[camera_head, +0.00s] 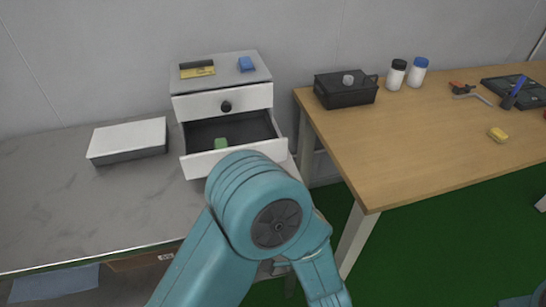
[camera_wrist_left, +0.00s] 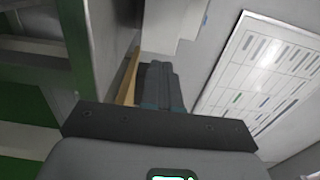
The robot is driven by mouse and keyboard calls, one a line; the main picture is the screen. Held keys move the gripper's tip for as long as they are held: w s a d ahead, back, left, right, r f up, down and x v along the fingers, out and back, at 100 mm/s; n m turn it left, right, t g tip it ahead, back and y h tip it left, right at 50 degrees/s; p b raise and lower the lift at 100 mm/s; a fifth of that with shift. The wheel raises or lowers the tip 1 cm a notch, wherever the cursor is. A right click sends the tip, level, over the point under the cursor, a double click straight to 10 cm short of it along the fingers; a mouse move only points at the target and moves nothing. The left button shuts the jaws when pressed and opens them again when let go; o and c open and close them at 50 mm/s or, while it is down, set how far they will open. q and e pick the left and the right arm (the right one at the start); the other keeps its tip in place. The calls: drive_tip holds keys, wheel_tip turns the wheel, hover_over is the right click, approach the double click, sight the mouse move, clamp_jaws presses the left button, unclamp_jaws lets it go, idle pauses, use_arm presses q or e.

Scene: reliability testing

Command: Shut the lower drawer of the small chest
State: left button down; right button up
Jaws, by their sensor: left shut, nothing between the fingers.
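The small chest (camera_head: 183,85) stands at the back of the grey bench, white-fronted with a grey top. Its upper drawer (camera_head: 245,97) is shut and has a dark round knob. My left arm covers the lower right of that drawer's front in the head view. My left gripper (camera_wrist_left: 163,85) shows in the left wrist view with its fingers together and empty; it is out of sight in the head view. A pale boxy shape beyond the fingers may be the chest. My right gripper is out of view.
A white-topped box (camera_head: 127,138) lies left of the chest. The wooden table (camera_head: 400,150) at right holds a black box (camera_head: 345,90), two bottles and tools. A gap separates bench and table.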

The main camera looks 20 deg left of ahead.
use_arm(q)
approach(261, 133)
drive_tip(key=s+d+r, duration=0.1)
drive_tip(key=s, duration=0.1)
drive_tip(key=s+d+r, duration=0.1)
drive_tip(key=d, duration=0.1)
drive_tip(key=shift+s+d+r+b, duration=0.15)
drive_tip(key=shift+s+d+b, duration=0.1)
drive_tip(key=shift+s+b, duration=0.15)
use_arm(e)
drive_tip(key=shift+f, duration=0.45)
use_arm(q)
drive_tip(key=p+x, duration=0.2)
drive_tip(key=x, duration=1.2)
drive_tip(key=shift+w+a, duration=0.3)
drive_tip(key=shift+a+r, duration=0.1)
drive_tip(key=shift+r, duration=0.25)
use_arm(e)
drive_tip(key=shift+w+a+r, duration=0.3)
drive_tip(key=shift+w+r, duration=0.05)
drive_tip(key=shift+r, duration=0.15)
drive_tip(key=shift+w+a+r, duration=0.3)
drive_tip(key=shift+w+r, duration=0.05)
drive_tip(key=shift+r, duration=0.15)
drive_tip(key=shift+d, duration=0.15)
